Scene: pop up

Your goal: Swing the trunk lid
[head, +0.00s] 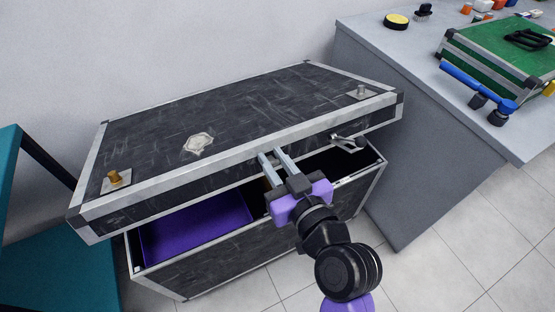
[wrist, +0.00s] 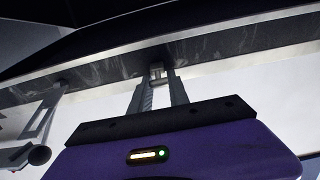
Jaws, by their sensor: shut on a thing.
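The black trunk (head: 245,240) with metal edging stands on the floor. Its lid (head: 240,115) is partly raised at the front, leaving a gap that shows a purple interior on the left. My gripper (head: 272,160) is at the middle of the lid's front edge, with its fingers shut on a small metal catch there. In the wrist view, the fingers (wrist: 158,85) close around this catch (wrist: 157,71) at the lid's rim. The fingers hide most of the catch.
A grey counter (head: 420,140) stands right of the trunk, with a green case (head: 500,50), a blue-handled tool (head: 480,90) and small items on it. A teal piece of furniture (head: 50,270) is close on the left. A wall is behind; tiled floor is free in front.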

